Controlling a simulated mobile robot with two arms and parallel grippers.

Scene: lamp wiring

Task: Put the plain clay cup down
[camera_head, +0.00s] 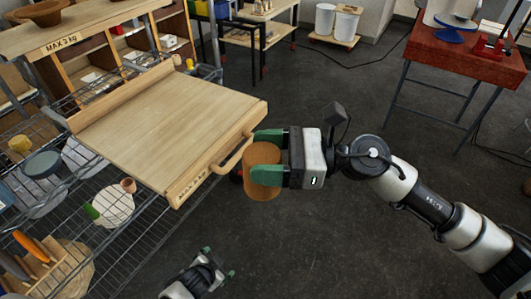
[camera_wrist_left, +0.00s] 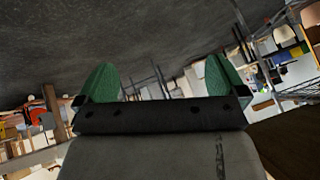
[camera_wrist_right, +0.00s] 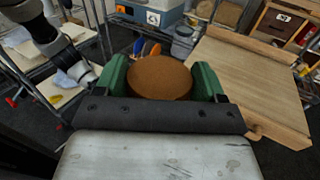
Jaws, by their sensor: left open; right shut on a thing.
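The plain clay cup (camera_head: 262,172) is brown and roughly cylindrical, and it shows from above in the right wrist view (camera_wrist_right: 159,77). My right gripper (camera_head: 266,158) is shut on it, with one green finger on each side. The cup is held off the front edge of a wooden board (camera_head: 170,120), by its handle. My left gripper (camera_head: 219,262) is low in the head view, open and empty, with its green fingers apart in the left wrist view (camera_wrist_left: 163,85).
A wire shelf rack (camera_head: 130,222) holds a pale round board with a small clay pot (camera_head: 128,185), bowls and a wooden rack (camera_head: 35,262). A red table (camera_head: 465,55) stands at the back right. The wooden board's top is bare.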

